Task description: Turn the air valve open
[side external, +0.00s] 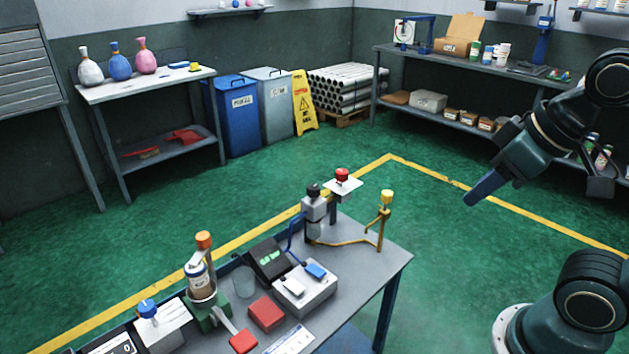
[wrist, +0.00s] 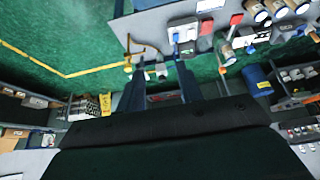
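The bench holds several knobs, and I cannot tell for certain which is the air valve. A yellow knob (side external: 387,197) tops a thin brass pipe (side external: 352,242) near the bench's right edge. The pipe leads to a grey fitting with a black cap (side external: 313,199), where a blue hose joins. The pipe also shows in the wrist view (wrist: 128,46). My gripper (side external: 472,201) hangs in the air right of the bench, apart from everything. In the wrist view its two fingers (wrist: 161,84) stand apart with nothing held between them.
A red button (side external: 342,175) stands on a post behind the pipe. The air between my gripper and the bench is clear.

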